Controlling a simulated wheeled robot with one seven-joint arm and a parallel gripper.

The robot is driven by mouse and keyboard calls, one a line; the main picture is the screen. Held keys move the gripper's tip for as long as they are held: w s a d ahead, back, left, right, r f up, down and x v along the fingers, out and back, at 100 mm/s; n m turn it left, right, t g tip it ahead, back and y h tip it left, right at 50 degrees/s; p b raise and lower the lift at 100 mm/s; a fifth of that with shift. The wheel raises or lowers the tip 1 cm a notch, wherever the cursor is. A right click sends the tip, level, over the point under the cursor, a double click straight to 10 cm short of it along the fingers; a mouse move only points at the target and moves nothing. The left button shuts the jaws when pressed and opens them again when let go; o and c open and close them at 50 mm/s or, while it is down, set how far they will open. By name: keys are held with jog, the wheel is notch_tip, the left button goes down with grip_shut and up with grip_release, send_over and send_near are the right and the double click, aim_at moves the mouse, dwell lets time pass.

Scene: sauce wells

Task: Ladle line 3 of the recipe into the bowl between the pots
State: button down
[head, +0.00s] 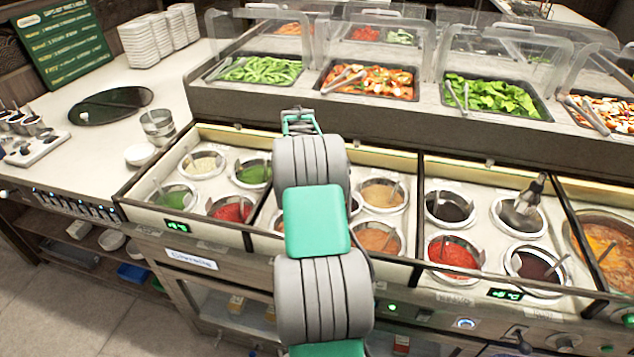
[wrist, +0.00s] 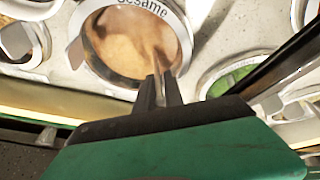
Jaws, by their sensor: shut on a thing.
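My gripper (wrist: 160,88) is shut on a thin ladle handle (wrist: 159,62) in the wrist view. The handle reaches over the round well labelled "Sesame" (wrist: 118,42), which holds tan-brown sauce. The ladle's bowl end is not clear. In the head view my arm reaches over the sauce wells and hides some of them; the fingertips are not clear there. The green recipe board (head: 65,42) stands at the back left, its lines too small to read. A small white bowl (head: 140,155) sits on the left counter beside metal pots (head: 158,126).
Several sauce wells flank my arm, including green (head: 176,196), red (head: 453,254) and dark (head: 450,207) ones, some with handles sticking up. Glass guards (head: 380,45) and salad trays (head: 262,70) stand behind. Dark dividers separate the well groups. The left counter has clear room.

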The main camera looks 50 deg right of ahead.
jog(key=shift+f, duration=0.2)
jog(key=c, duration=1.4)
grip_release()
jog(key=shift+o, duration=0.5)
jog(key=o, duration=0.5)
jog(key=shift+a, duration=0.1)
jog(key=shift+a+f, duration=0.1)
jog(key=shift+f, duration=0.05)
